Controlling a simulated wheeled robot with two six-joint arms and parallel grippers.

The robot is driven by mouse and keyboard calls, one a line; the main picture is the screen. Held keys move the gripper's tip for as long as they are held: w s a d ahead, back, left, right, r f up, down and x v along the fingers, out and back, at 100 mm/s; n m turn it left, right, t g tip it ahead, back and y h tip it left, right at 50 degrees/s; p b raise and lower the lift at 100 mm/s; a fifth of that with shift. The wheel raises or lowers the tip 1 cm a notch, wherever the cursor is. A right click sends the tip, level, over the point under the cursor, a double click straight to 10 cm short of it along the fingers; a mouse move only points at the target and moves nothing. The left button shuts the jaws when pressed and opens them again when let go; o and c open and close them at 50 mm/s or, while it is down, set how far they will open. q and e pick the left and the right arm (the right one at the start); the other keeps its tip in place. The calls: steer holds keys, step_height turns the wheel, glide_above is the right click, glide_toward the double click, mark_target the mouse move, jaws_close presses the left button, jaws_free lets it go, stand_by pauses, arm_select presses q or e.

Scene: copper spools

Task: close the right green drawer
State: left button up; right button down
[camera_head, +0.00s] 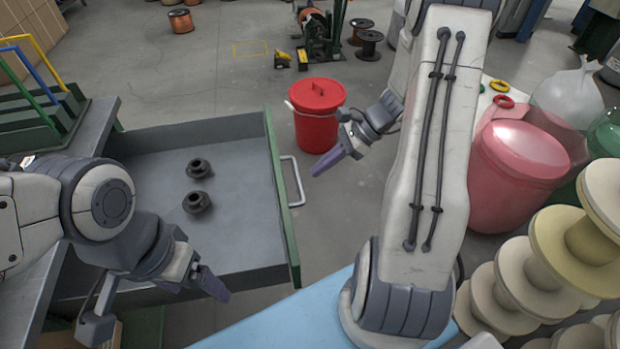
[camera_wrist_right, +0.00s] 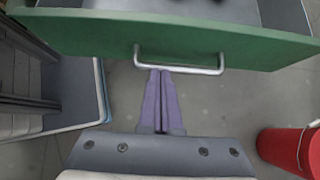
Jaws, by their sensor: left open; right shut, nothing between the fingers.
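The right green drawer (camera_head: 281,195) stands pulled out, its green front facing right with a silver handle (camera_head: 295,182) on it. Two dark spools (camera_head: 197,185) lie inside on the grey drawer floor. My right gripper (camera_head: 318,172) is shut and empty, just right of the handle in the head view. In the right wrist view the shut purple fingers (camera_wrist_right: 160,72) point at the drawer front, with their tips at or very near the handle (camera_wrist_right: 180,68); I cannot tell whether they touch. My left gripper (camera_head: 207,290) is open over the near part of the drawer.
A red bucket (camera_head: 317,125) with a lid stands on the floor behind my right gripper; it also shows in the right wrist view (camera_wrist_right: 285,150). A pink bin (camera_head: 517,165) and several cream spools (camera_head: 530,275) stand at right. A light blue surface (camera_head: 285,322) lies in front.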

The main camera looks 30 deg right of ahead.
mark_target(300, 188)
steer(key=b+x, duration=0.1)
steer(key=x, duration=0.6)
steer(key=shift+a+f, duration=0.1)
steer(key=shift+a, duration=0.1)
steer(key=shift+w+a+f+b, duration=0.15)
steer(key=shift+a+f+b, duration=0.15)
steer(key=shift+a+f, duration=0.15)
